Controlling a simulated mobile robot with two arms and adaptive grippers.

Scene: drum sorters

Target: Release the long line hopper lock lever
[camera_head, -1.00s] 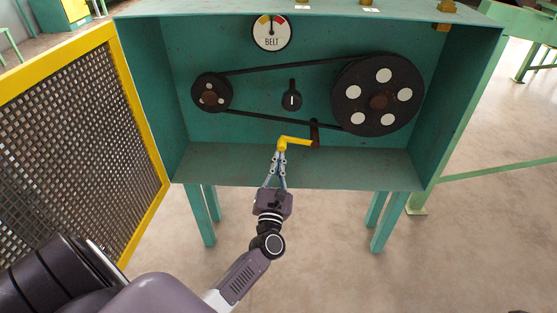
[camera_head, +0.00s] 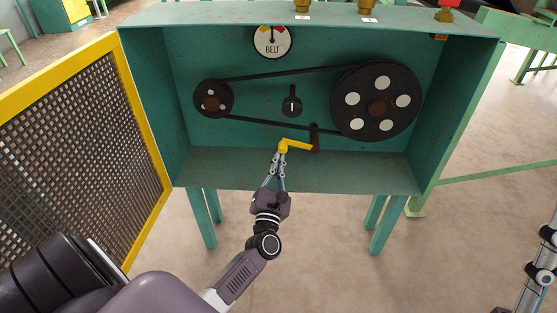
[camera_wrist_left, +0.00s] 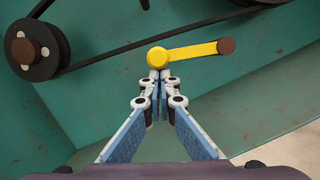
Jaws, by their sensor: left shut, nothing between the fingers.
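My right gripper (camera_head: 540,265) is partly in view at the right edge. No part is clearly identifiable as a hopper lock lever.
The green box (camera_head: 155,110) holds two belt pulleys (camera_head: 376,102), a black rotary knob (camera_head: 291,103) and a belt gauge (camera_head: 272,42). Brass fittings (camera_head: 368,8) and one with a red top stand above. A yellow-framed mesh guard (camera_head: 75,130) is at left.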

